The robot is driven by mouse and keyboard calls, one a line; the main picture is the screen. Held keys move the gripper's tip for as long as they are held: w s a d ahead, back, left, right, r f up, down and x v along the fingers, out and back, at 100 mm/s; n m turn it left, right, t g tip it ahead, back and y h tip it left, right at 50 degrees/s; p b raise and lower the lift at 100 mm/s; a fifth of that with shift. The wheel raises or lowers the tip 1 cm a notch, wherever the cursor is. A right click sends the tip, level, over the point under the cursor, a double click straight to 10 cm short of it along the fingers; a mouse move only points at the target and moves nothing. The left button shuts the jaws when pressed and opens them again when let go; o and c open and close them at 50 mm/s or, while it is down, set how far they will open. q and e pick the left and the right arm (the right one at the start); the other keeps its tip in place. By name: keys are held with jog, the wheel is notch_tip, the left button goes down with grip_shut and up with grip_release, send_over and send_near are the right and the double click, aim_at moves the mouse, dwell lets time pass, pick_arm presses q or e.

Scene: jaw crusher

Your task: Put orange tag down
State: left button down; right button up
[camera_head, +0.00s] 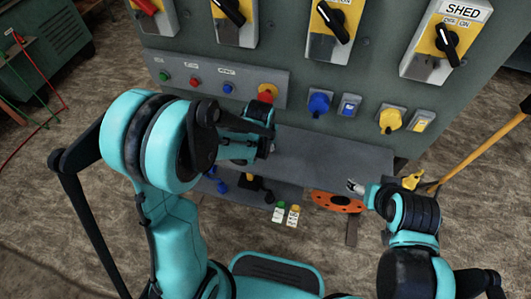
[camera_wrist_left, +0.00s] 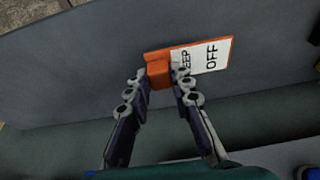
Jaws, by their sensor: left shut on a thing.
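The orange tag (camera_wrist_left: 158,71) has a white label reading "KEEP OFF" in black. In the left wrist view it lies between the fingers of my left gripper (camera_wrist_left: 160,82), which is shut on its orange end. The label sticks out to the right, over the flat grey shelf (camera_wrist_left: 80,75). I cannot tell whether the tag touches the shelf. In the head view my left gripper (camera_head: 262,146) is at the left part of the grey shelf (camera_head: 335,155), and the tag is hidden there. My right gripper (camera_head: 354,187) is at the shelf's front right; its jaw state is unclear.
A panel with buttons (camera_head: 228,89), a blue knob (camera_head: 319,103) and a yellow knob (camera_head: 390,120) rises behind the shelf. Below, a green-topped tag (camera_head: 279,213), a yellow-topped tag (camera_head: 293,216) and an orange disc (camera_head: 337,201) lie lower. The shelf's middle is clear.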

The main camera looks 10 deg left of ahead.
pick_arm(q)
jog(key=shift+a+f, duration=0.2)
notch_tip(320, 180, down, 4)
jog(key=shift+w+f+b, duration=0.1)
jog(key=shift+b, duration=1.05)
jog(key=shift+r, duration=0.2)
jog(key=c, duration=1.7)
grip_release()
jog(key=shift+f, duration=0.15)
jog(key=o, duration=0.4)
jog(key=shift+c, duration=0.2)
